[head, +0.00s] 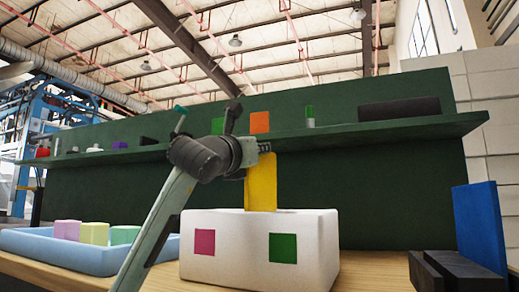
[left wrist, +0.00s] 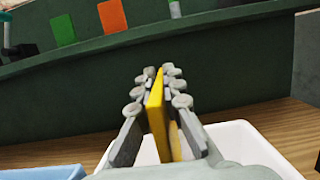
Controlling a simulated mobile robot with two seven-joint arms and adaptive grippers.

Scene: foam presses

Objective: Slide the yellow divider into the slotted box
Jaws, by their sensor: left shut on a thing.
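The yellow divider (head: 262,185) stands upright above the white slotted box (head: 230,270) in the head view. My left gripper (head: 262,150) is shut on the divider near its upper part. In the left wrist view the divider (left wrist: 156,110) is between the two fingers of my left gripper (left wrist: 157,85), with the white box (left wrist: 245,142) below. The divider's lower edge meets the box's top rim in the head view; I cannot tell whether it is inside a slot. The slots are hidden. My right gripper is not in view.
A blue tray (head: 30,243) with pastel blocks stands at the left. A blue panel (head: 480,225) stands in a dark holder (head: 450,268) at the right. A green shelf (head: 390,131) with small items runs behind the box. Wooden table (head: 375,270) is bare between box and holder.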

